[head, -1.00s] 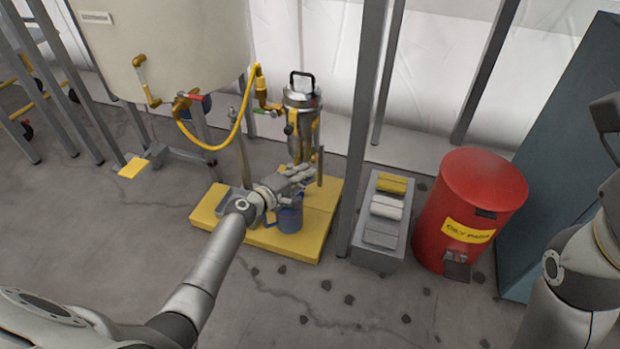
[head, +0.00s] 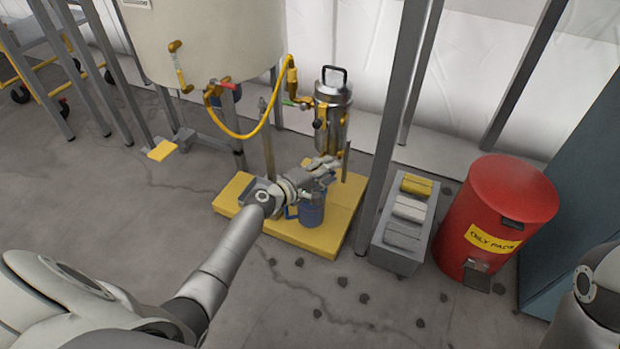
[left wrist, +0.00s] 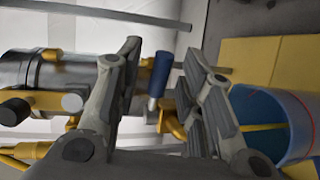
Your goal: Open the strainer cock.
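The strainer is a steel canister (head: 333,102) with a black top handle and brass fittings, right of the yellow hose. In the left wrist view its body (left wrist: 22,72) lies sideways at the left. A blue-handled lever (left wrist: 160,74) with a silver stem, apparently the cock, shows between my left fingers, near a brass spout (left wrist: 173,124). My left gripper (head: 328,168) is just below the strainer, above a blue jug (head: 312,210). In the left wrist view the gripper (left wrist: 172,85) is open, its fingers apart on either side of the lever. I cannot tell whether either finger touches it. My right gripper is out of view.
The jug stands on a yellow platform (head: 338,222). A grey post (head: 392,130) rises to its right. Beyond are a grey box of pads (head: 396,252) and a red bin (head: 497,218). A tank (head: 205,40) with a red-handled valve (head: 224,84) stands left.

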